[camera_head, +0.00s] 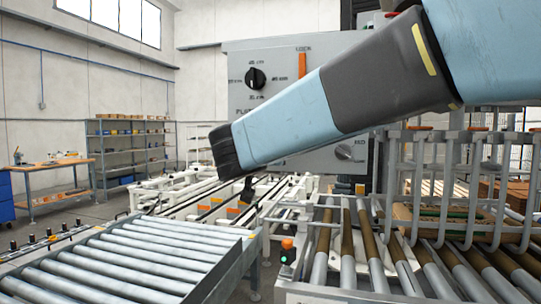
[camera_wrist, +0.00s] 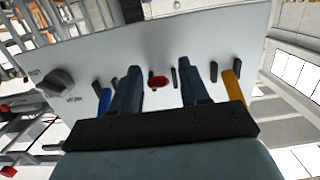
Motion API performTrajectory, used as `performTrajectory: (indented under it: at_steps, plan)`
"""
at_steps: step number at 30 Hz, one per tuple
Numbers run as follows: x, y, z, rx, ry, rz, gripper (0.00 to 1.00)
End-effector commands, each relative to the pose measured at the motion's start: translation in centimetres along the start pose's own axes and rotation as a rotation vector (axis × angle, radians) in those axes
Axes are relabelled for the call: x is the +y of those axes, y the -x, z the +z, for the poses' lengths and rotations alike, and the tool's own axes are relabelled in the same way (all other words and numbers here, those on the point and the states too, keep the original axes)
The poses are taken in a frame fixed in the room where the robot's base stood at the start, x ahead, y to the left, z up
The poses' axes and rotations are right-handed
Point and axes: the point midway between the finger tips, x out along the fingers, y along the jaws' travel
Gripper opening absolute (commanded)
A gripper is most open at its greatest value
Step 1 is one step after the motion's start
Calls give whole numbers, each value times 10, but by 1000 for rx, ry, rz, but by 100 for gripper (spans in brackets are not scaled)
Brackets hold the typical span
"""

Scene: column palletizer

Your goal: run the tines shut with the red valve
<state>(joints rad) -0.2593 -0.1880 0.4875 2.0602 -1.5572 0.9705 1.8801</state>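In the wrist view a small red valve (camera_wrist: 158,82) sits on the pale face of a control panel (camera_wrist: 205,45). My gripper (camera_wrist: 160,68) is open, with its two dark fingers apart on either side of the valve in the picture. Nothing shows between the fingers but the panel and valve. Whether the fingertips touch the panel cannot be told. In the head view my arm crosses in front of the panel (camera_head: 345,60) and hides much of it; the red valve is not seen there. Grey curved tines (camera_head: 474,200) hang at the right above a roller conveyor.
The panel also carries a blue handle (camera_wrist: 103,101), a yellow handle (camera_wrist: 233,88) and a grey knob (camera_wrist: 58,82). An orange lever (camera_head: 302,64) and black dial (camera_head: 255,78) show in the head view. A roller conveyor (camera_head: 140,258) lies at lower left.

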Motion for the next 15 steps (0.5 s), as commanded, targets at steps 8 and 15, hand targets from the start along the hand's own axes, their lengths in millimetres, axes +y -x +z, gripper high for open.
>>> performTrajectory:
  at_steps: [8, 15]
  plan:
    - [0, 2, -1, 1, -1, 1, 45]
    - [0, 33, -1, 3, -2, -1, 45]
